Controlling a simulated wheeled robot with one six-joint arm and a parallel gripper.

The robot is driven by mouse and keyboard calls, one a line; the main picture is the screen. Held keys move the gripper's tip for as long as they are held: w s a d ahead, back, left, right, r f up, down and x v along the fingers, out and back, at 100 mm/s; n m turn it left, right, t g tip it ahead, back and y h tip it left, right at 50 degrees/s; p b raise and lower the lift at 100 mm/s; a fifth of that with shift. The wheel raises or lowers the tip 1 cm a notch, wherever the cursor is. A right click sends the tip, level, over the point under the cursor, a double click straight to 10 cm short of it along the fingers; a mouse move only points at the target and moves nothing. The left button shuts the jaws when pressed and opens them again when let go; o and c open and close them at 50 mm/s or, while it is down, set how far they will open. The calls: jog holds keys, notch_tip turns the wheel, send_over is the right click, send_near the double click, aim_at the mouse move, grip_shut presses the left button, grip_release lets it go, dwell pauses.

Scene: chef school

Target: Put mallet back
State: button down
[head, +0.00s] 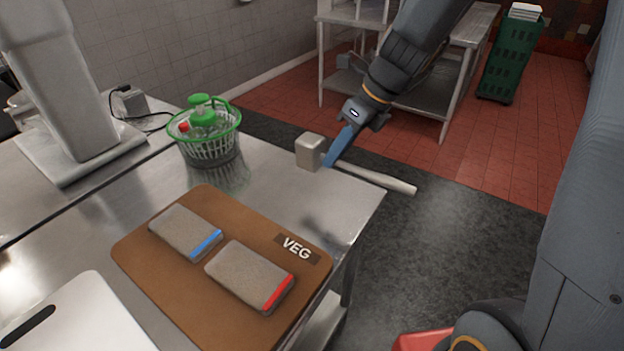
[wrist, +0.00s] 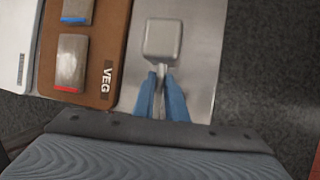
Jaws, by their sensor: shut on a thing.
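The mallet (head: 309,152) has a square grey metal head and a pale handle (head: 385,179). Its head is over the far right corner of the steel table, and the handle sticks out past the table's edge. My gripper (head: 331,160) has blue fingers and is shut on the handle close to the head. In the wrist view the mallet head (wrist: 162,39) is just ahead of the fingertips of my gripper (wrist: 162,80), over the steel surface. I cannot tell whether the mallet touches the table.
The steel table (head: 262,192) holds a brown VEG board (head: 205,291) with two sponge-like blocks, a white board (head: 85,320) and a basket of bottles (head: 208,150). A steel shelf table (head: 425,113) and green crates (head: 508,62) stand behind. Bare steel lies between basket and brown board.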

aim_at(374, 172)
notch_tip(374, 172, down, 10)
jog(key=shift+a+r, duration=0.1)
jog(key=shift+r, duration=0.05)
dwell(0.3)
jog(key=c, duration=1.8)
grip_release()
jog(key=shift+o, duration=0.2)
jog(key=v, duration=1.2)
jog(key=s+f+n, duration=0.1)
jog(key=n, duration=0.2)
jog(key=s+d+n+h, duration=0.1)
jog(key=s+n, duration=0.1)
jog(key=n, duration=0.1)
jog(key=s+d+f+n+h, duration=0.1)
jog(key=n, duration=0.1)
jog(key=shift+s+f+n, duration=0.3)
jog(key=shift+s+n, duration=0.05)
jog(key=shift+n, duration=0.05)
jog(key=s+d+f+n+h, duration=0.2)
jog(key=s+n, duration=0.3)
jog(key=n, duration=1.2)
jog(key=shift+s+d+f+t+h, duration=0.3)
jog(key=shift+h, duration=0.1)
